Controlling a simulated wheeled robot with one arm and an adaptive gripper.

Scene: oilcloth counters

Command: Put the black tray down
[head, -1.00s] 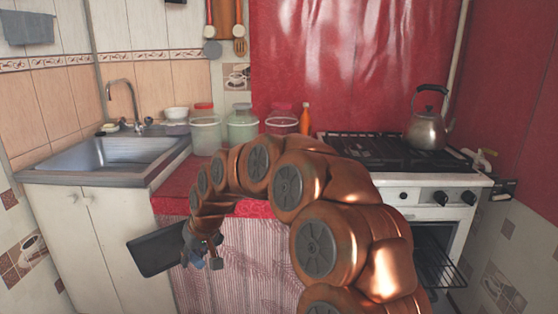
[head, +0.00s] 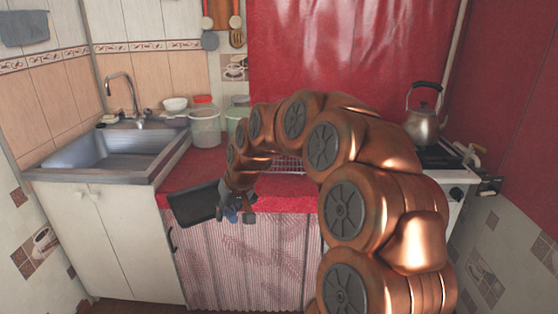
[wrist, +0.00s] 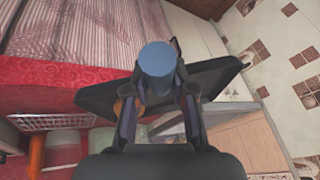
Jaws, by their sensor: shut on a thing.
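The black tray (head: 193,205) is a flat dark slab in the head view, in front of or over the left front edge of the red counter (head: 190,176). It is tilted, and I see no clear contact with the counter. My gripper (head: 234,212) is at the tray's right end, shut on it. In the wrist view my gripper (wrist: 157,92) holds the tray (wrist: 215,80), which extends to both sides of the fingers. A blue round piece in front of the fingers hides part of the grip.
A wire basket (head: 288,164) stands on the red counter behind my arm. Clear tubs (head: 206,130) stand at its back left. The sink (head: 115,155) is to the left. The kettle (head: 424,125) is on the stove at the right. A striped curtain hangs below the counter.

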